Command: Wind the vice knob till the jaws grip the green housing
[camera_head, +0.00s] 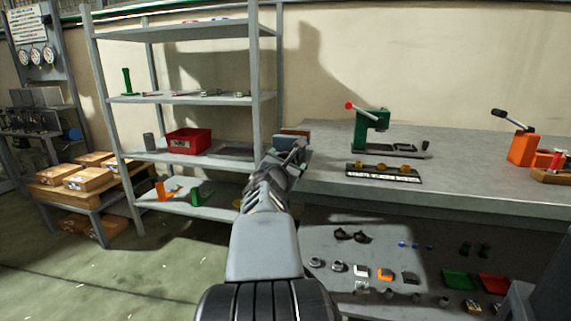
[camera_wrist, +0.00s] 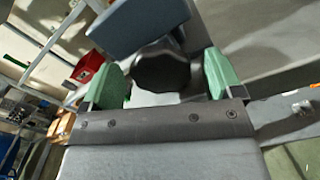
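The dark, faceted vice knob (camera_wrist: 160,68) sits between my gripper's two green fingers in the wrist view. My gripper (camera_wrist: 163,77) is open around the knob, with a gap visible on each side. The blue-grey vice (camera_wrist: 140,22) rises just beyond the knob. In the head view the vice (camera_head: 291,141) is at the left end of the workbench, and my gripper (camera_head: 290,158) reaches up to it, partly covering it. I cannot make out the green housing or whether the jaws touch it.
The grey workbench (camera_head: 470,155) carries a green press (camera_head: 370,130), a dark strip with brass pieces (camera_head: 383,171) and an orange device (camera_head: 522,148). A shelving rack (camera_head: 258,90) stands close to my arm's left, holding a red bin (camera_head: 188,141). Small parts lie on the lower shelf.

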